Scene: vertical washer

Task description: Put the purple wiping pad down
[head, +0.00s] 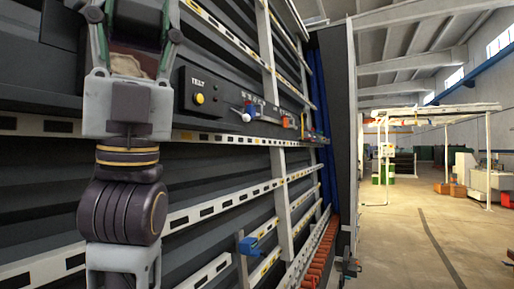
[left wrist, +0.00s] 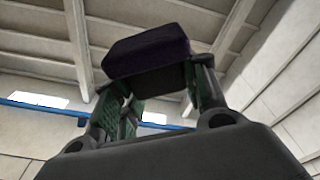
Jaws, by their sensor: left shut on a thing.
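My left gripper (head: 130,22) points upward at the upper left of the head view, in front of the dark washer machine. It also shows in the left wrist view (left wrist: 155,88), its green-lined fingers shut on the purple wiping pad (left wrist: 148,48). The pad is a dark purple block with a grey lower part, held across the fingertips. In the head view a dark block shows between the fingers, cut off by the top edge. My right gripper is not in view.
A control panel (head: 235,100) with a yellow button (head: 198,98) is right of my gripper. Slatted rails (head: 215,208) cross the machine. Small items, including a blue clamp (head: 249,246), sit along it. Open floor (head: 415,235) lies to the right.

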